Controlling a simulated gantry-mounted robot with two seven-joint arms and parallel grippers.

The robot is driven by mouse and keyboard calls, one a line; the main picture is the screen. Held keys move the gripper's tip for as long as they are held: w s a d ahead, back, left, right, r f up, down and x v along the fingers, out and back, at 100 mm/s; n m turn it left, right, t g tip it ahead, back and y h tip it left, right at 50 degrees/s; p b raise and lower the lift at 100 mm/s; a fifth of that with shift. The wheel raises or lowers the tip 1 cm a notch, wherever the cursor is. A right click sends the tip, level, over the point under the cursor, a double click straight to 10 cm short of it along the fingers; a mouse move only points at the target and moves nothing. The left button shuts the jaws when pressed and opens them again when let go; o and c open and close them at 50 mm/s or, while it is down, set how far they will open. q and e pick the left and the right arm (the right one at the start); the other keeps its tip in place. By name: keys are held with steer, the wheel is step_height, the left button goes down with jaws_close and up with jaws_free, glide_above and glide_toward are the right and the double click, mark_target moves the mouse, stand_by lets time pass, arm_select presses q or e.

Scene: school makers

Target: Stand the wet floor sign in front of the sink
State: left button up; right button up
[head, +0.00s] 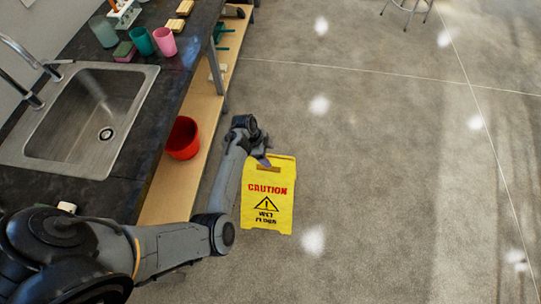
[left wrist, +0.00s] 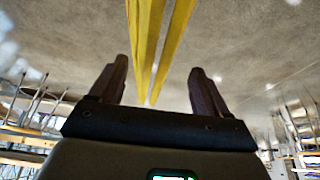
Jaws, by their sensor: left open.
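The yellow wet floor sign (head: 282,208) stands on the concrete floor to the right of the counter, its printed CAUTION face visible in the head view. In the left wrist view the sign (left wrist: 147,40) shows edge-on as two narrow panels that meet close to the gripper. My left gripper (head: 262,158) is at the sign's top edge. Its two fingers (left wrist: 160,68) are apart, with the sign's top between them and no clear grip. The steel sink (head: 85,115) is set in the dark counter at the left. My right gripper is not in view.
A red bin (head: 183,138) sits on the wooden shelf under the counter (head: 140,125). Cups, including a pink cup (head: 165,41), and a sponge (head: 124,51) stand on the counter. A stool (head: 407,8) is at the top right. The floor right of the sign is clear.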

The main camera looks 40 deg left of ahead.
arm_select(q)
steer(key=p+v, duration=0.2)
steer(key=v, duration=0.5)
steer(key=s+a+y, duration=0.1)
steer(key=s+a+r+n, duration=0.1)
steer(key=s, duration=0.1)
steer(key=s+a+r+n+y, duration=0.1)
steer(key=shift+s+a+y, duration=0.25)
steer(key=shift+s+y, duration=0.05)
steer(key=s+d+r+n, duration=0.3)
steer(key=s+d+r, duration=0.1)
steer(key=s+d, duration=0.4)
steer(key=s+d+r+n+t+y, duration=0.1)
steer(key=s+d+r+n, duration=0.3)
steer(key=s+d, duration=0.5)
steer(key=shift+s+d+r, duration=0.3)
steer(key=shift+s+r, duration=0.2)
steer(key=shift+s, duration=0.25)
steer(key=shift+r+p, duration=0.15)
steer(key=shift+p, duration=0.15)
step_height(320, 180, up, 40)
steer(key=p, duration=3.9)
steer(key=shift+p, duration=0.35)
